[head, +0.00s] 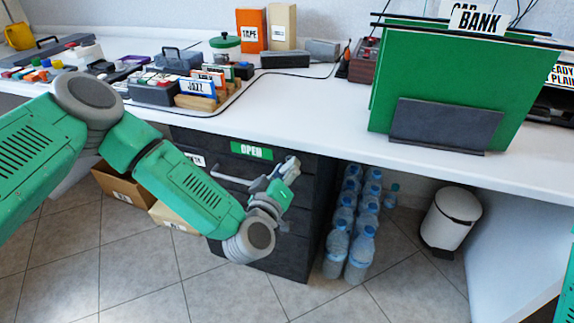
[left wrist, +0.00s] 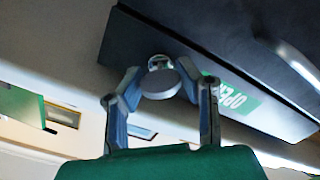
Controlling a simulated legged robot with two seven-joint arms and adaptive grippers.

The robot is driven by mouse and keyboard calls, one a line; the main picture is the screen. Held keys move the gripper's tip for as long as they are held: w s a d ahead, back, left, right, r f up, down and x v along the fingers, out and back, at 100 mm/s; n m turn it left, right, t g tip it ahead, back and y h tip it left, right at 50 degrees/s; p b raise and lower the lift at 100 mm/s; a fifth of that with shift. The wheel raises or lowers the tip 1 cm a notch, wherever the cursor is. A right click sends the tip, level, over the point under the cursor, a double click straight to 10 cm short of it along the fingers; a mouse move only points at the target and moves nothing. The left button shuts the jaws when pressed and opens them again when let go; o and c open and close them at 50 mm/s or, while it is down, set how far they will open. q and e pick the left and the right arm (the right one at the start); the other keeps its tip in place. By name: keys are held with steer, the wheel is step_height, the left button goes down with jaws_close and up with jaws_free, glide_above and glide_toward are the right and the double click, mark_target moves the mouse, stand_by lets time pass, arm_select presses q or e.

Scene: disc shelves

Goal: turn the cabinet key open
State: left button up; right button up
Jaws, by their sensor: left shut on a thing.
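The dark cabinet (head: 275,262) stands under the white counter, with a green OPEN label (head: 252,151) on its top drawer. The label also shows in the left wrist view (left wrist: 237,97). My left gripper (head: 286,172) is at the cabinet's upper right front. In the left wrist view, its two fingers (left wrist: 159,84) are shut on the round grey head of the key (left wrist: 162,85). A round metal lock (left wrist: 159,62) shows just behind the key head. The gripper hides the key in the head view. My right gripper is not in view.
Several water bottles (head: 350,225) stand on the floor right of the cabinet, near a white bin (head: 450,220). Cardboard boxes (head: 125,185) lie to its left. A silver drawer handle (head: 231,178) sticks out left of the gripper. The counter edge (head: 300,148) passes above.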

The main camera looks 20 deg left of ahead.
arm_select(q)
steer(key=n, duration=0.4)
steer(key=shift+s+f+n, duration=0.15)
steer(key=shift+n, duration=0.15)
steer(key=n, duration=0.5)
steer(key=shift+f, duration=0.15)
steer(key=shift+s+n, duration=0.1)
steer(key=shift+n, duration=0.2)
steer(key=o, duration=1)
steer(key=shift+o, duration=1)
steer(key=shift+a, duration=0.1)
steer(key=s, duration=1.1)
steer(key=shift+s+a, duration=0.3)
steer(key=shift+s, duration=0.1)
